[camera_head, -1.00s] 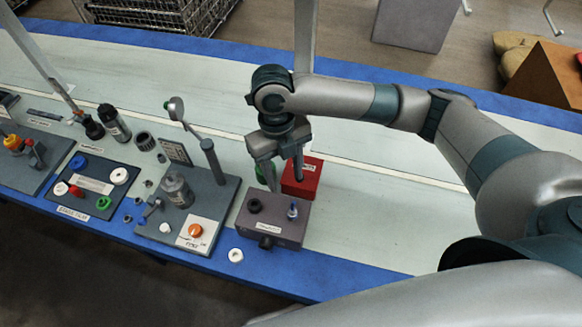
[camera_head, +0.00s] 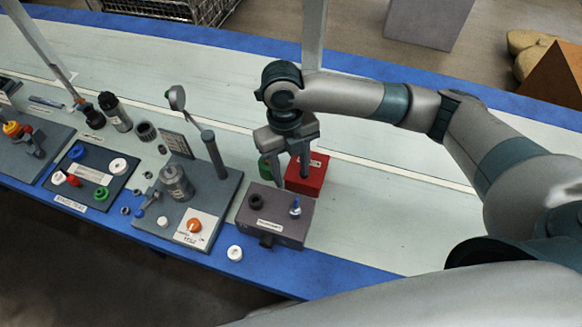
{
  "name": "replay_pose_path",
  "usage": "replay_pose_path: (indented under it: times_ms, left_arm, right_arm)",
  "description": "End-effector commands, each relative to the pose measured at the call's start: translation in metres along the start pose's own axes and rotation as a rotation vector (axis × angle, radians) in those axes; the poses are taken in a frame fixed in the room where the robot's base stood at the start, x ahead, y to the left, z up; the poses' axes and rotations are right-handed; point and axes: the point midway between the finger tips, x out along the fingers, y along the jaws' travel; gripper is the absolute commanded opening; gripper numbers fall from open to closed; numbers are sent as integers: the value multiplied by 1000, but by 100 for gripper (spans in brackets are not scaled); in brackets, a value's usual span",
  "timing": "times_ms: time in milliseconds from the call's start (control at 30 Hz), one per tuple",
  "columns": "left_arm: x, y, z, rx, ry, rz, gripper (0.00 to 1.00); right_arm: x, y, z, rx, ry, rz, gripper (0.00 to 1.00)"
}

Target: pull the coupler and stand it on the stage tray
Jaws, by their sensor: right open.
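The stage tray (camera_head: 102,199) is a dark plate at left with a label on its front edge. White, blue, red and green round pieces lie on it. My right gripper (camera_head: 291,175) is open, fingers down, behind the purple-grey box (camera_head: 272,231). A green cylinder (camera_head: 265,168) shows beside its left finger, and a red box (camera_head: 314,184) is at its right finger. The purple-grey box carries a black round port (camera_head: 256,201) and a small blue-tipped fitting (camera_head: 295,209). I cannot tell which piece is the coupler. My left gripper is not in view.
A grey station (camera_head: 229,191) with a metal cylinder (camera_head: 177,183), a post and an orange knob (camera_head: 194,225) stands between tray and purple-grey box. A white ring (camera_head: 235,253) lies on the blue front edge. The bench right of the boxes is clear.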

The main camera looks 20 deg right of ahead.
Motion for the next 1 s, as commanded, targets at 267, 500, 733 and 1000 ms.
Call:
replay_pose_path:
  times_ms: [267, 500, 733, 1000]
  left_arm:
    - [-8, 0, -1, 0, 0, 0, 42]
    - [-17, 0, -2, 0, 0, 1, 42]
    - [-26, 0, -3, 0, 1, 1, 42]
    - [-35, 0, -4, 0, 1, 1, 42]
  right_arm:
    - [26, 0, -2, 1, 5, -1, 46]
    - [64, 0, -2, 1, 5, -1, 46]
    - [102, 0, -2, 2, 5, 0, 46]
    - [143, -1, -2, 1, 3, -2, 46]
